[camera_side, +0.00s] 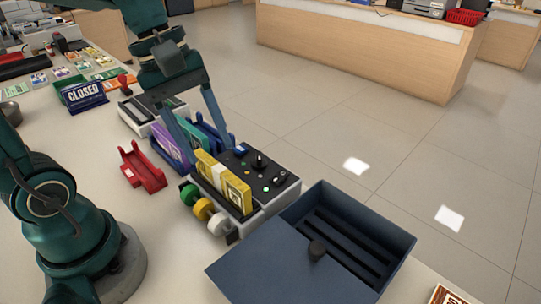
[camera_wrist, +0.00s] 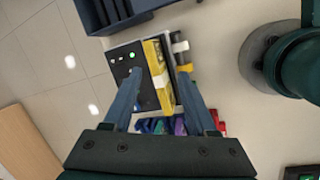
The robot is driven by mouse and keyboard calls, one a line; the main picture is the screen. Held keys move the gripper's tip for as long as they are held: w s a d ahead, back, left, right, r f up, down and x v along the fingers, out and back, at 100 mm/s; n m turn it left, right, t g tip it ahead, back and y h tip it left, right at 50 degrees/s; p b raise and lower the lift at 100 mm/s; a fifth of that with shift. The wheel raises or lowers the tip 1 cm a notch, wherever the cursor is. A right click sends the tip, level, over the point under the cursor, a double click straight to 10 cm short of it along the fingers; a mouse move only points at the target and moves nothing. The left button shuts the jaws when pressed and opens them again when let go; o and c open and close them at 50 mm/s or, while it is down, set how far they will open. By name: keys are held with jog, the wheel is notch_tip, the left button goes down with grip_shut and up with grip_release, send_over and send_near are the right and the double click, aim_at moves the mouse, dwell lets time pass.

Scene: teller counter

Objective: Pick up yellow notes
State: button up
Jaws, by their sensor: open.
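The yellow notes (camera_side: 224,181) are a banded bundle standing on edge in the black-topped machine (camera_side: 262,172). In the wrist view the yellow notes (camera_wrist: 155,62) have a pale band around them. My gripper (camera_side: 212,154) is open and empty, pointing down from above. In the wrist view my gripper (camera_wrist: 159,76) has one finger on each side of the bundle, over its lower part. In the side view the fingertips appear just behind and above the notes. I see no contact, and the exact height gap is hard to tell.
Purple notes (camera_side: 172,147) and green notes (camera_side: 194,143) stand close behind the machine. Green, yellow and white rollers (camera_side: 202,209) are at its front. A red holder (camera_side: 142,168) stands left, empty. A dark blue box (camera_side: 352,238) stands close on the right. A "CLOSED" sign (camera_side: 84,95) is farther back.

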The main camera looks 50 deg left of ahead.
aim_at(219, 168)
jog(key=w+a+f+n, duration=0.1)
jog(key=f+n, duration=0.1)
jog(key=w+a+f+n+g+h, duration=0.1)
jog(key=w+a+n, duration=0.1)
jog(key=shift+a+f+h, duration=0.2)
jog(key=shift+f+h, duration=0.1)
jog(key=shift+f, duration=0.05)
jog(key=shift+a+f+n+g, duration=0.15)
jog(key=shift+f+n+g, duration=0.1)
jog(key=shift+n+g, duration=0.05)
jog(key=shift+f, duration=0.3)
jog(key=shift+x, duration=2.25)
grip_shut()
